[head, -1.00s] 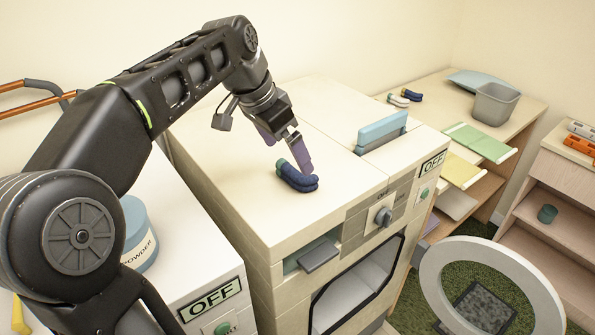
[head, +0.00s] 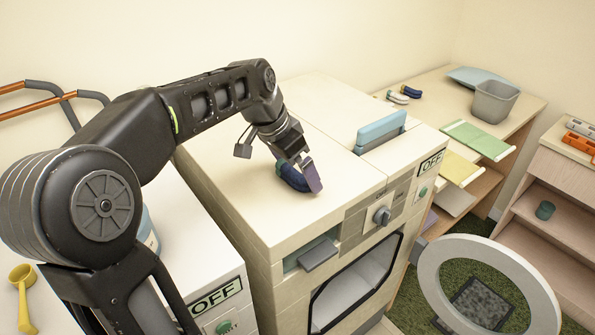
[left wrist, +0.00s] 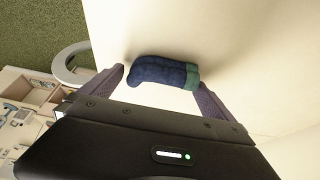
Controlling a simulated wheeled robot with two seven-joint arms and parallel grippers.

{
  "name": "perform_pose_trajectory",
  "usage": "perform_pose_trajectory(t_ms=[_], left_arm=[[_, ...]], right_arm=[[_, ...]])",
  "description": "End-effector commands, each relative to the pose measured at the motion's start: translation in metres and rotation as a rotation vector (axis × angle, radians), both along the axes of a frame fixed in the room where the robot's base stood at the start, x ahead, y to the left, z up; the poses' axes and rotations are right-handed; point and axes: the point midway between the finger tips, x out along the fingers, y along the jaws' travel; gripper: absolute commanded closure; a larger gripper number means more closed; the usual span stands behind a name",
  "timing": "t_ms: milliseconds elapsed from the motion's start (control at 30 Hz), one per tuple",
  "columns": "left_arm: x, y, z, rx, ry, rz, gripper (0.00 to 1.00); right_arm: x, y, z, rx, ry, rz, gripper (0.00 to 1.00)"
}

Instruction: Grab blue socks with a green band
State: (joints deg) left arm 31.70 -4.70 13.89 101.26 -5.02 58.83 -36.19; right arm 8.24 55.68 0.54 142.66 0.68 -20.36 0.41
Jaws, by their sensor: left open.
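The blue socks with a green band (head: 292,178) lie on top of the cream washing machine (head: 330,120). In the left wrist view the socks (left wrist: 160,73) lie crosswise between the fingertips, green band at the right and toe at the left. My left gripper (head: 303,176) is open and down at the socks. One finger is beside the toe and the other beside the green band. In the head view a finger hides part of the socks. My right gripper is not in view.
A blue board (head: 381,131) stands upright in the machine's top at the right. Another pair of socks (head: 405,93) and a grey bin (head: 494,101) are on the back shelf. The round door (head: 437,285) hangs open in front. A yellow scoop (head: 22,290) lies at the left.

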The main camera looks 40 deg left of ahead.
Motion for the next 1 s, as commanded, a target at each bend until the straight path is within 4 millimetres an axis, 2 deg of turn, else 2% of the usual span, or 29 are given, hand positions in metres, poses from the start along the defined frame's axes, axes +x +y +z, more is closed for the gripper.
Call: perform_pose_trajectory(t_ms=[133,700,1000], left_arm=[[0.0032,-0.0013,-0.0088,0.0,0.0,0.0,0.0],[0.0032,-0.0012,-0.0085,0.0,-0.001,0.0,0.01],[0.0032,-0.0011,-0.0084,0.0,-0.001,0.0,0.25]], right_arm=[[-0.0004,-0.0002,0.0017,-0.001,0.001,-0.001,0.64],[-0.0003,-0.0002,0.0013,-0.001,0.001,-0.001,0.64],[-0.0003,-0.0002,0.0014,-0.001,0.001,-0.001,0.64]])
